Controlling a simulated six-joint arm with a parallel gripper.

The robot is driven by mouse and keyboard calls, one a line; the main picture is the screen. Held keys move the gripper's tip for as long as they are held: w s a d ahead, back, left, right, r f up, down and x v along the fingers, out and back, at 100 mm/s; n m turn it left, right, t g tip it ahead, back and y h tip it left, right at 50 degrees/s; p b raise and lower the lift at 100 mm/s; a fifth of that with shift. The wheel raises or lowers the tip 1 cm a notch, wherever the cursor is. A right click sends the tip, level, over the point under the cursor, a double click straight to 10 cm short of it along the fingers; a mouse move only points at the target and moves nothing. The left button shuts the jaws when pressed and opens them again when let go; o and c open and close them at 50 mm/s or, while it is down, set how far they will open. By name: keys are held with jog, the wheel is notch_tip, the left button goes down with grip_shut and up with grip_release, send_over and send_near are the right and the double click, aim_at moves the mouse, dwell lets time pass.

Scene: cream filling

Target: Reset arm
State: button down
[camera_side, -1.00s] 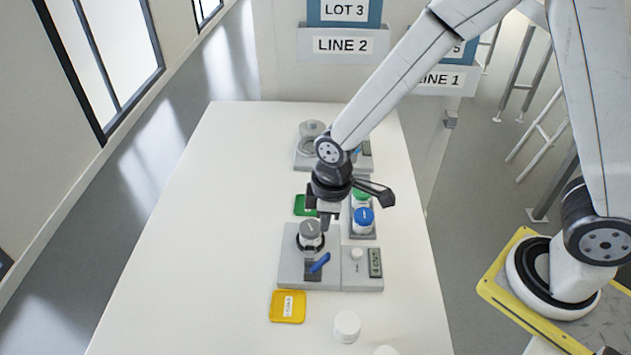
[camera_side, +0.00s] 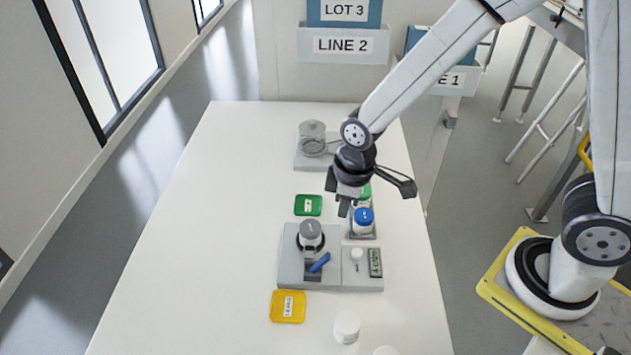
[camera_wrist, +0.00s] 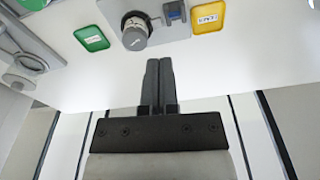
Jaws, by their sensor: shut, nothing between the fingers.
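The grey lid also shows in the wrist view (camera_wrist: 135,34).
A green tray (camera_side: 308,205) and a yellow tray (camera_side: 288,306) lie on the table. Behind is a second station with a clear bowl (camera_side: 312,140). White jars (camera_side: 347,326) stand at the front. The table's left side is clear.

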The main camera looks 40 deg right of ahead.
jog(key=s+d+r+m, duration=0.1)
jog(key=s+d+m, duration=0.1)
jog(key=d, duration=0.3)
jog(key=s+d+r+m+t, duration=0.1)
jog(key=s+d+r+m, duration=0.1)
jog(key=d+m, duration=0.3)
jog(key=shift+s+d+r+t+h, duration=0.25)
jog(key=shift+s+t+h, duration=0.05)
jog(key=shift+s, duration=0.3)
